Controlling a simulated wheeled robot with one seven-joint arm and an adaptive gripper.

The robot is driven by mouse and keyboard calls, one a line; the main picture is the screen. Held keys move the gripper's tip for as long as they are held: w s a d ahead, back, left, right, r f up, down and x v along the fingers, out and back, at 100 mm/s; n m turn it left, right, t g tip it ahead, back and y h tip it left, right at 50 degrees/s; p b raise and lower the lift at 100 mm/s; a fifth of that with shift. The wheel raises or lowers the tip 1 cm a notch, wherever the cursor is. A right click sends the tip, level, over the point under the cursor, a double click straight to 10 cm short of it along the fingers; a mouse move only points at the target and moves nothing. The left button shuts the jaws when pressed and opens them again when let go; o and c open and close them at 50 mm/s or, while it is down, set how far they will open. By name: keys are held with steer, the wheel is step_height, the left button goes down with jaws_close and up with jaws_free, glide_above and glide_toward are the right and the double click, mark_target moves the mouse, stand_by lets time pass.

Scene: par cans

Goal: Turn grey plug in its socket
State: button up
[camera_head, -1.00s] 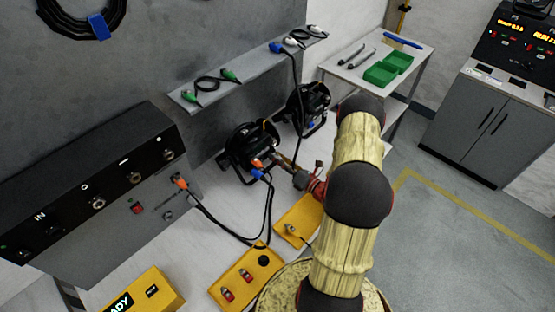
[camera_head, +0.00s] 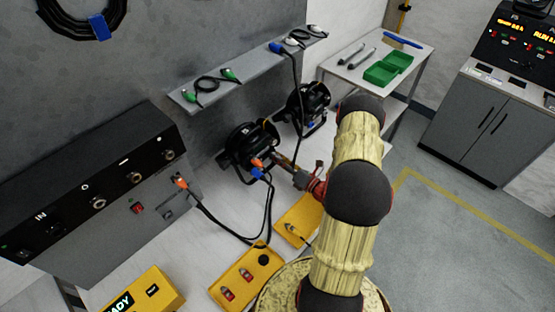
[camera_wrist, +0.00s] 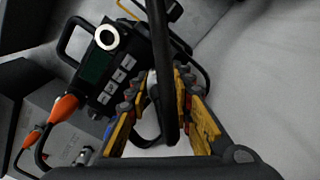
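My gripper (camera_wrist: 163,88) reaches the back of the nearer black par can (camera_head: 246,147). Its yellow-padded fingers are close together on a small pale grey part, which looks like the grey plug (camera_wrist: 153,88). A black cable crosses in front of the fingers in the wrist view and hides much of the plug and its socket. I cannot tell how far the plug is turned. The can's rear panel (camera_wrist: 100,72) shows a dark green display, buttons and a silver ring. In the head view my gripper (camera_head: 283,163) is at the can's right side.
An orange plug (camera_wrist: 62,108) and a blue plug (camera_head: 257,173) are at the same can, with cables hanging to the bench. A second par can (camera_head: 308,104) stands behind. Yellow boxes (camera_head: 247,277) lie in front. A shelf (camera_head: 215,88) with cables runs along the wall.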

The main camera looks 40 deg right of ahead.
steer(key=o, duration=0.5)
steer(key=shift+o, duration=0.2)
steer(key=n+b, duration=0.1)
steer(key=n, duration=0.4)
steer(key=shift+f+b, duration=0.1)
steer(key=shift+b, duration=0.2)
steer(key=n+b, duration=0.1)
steer(key=n, duration=0.4)
steer(key=shift+b, duration=0.35)
steer(key=s, duration=0.4)
steer(key=shift+d+p, duration=0.3)
steer(key=b, duration=0.3)
steer(key=shift+s+f+b, duration=0.1)
steer(key=shift+s+b, duration=0.25)
steer(key=shift+s, duration=0.05)
